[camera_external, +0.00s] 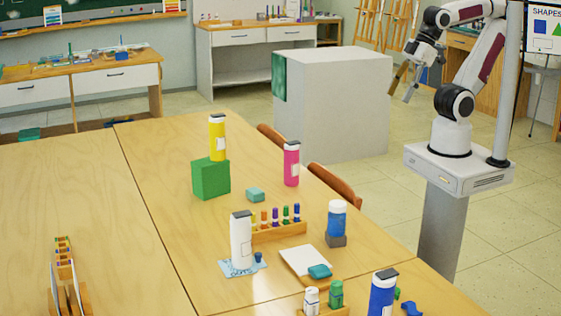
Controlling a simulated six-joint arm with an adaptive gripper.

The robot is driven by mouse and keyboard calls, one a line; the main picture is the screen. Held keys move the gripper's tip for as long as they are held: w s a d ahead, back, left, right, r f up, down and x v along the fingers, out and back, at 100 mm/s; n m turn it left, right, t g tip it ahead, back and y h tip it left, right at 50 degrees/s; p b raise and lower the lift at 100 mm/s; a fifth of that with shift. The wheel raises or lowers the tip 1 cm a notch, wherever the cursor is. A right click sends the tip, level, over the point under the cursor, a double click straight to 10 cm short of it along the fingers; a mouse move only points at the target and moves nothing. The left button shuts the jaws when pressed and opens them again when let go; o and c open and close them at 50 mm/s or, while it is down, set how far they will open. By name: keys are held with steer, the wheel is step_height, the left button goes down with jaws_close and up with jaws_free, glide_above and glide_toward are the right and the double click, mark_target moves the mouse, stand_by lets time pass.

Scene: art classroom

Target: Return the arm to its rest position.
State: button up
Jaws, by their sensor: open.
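My gripper (403,83) hangs at the end of my folded arm in the upper right. It points downward, its fingers are apart, and nothing shows between them. It is clear of the wooden table (90,190), in the air to the right of a grey-white block cabinet (345,105). My arm stands on a pale pedestal beside the table's right edge.
On the table stand a yellow bottle (217,138) on a green block (210,179), a pink bottle (291,164), a white bottle (241,240), a blue bottle (337,220) on a grey block and a dark blue bottle (382,294). A marker rack (278,232) sits mid-table. The table's left part is mostly bare.

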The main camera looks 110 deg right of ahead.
steer(key=shift+s+a, duration=0.4)
steer(key=shift+s, duration=0.3)
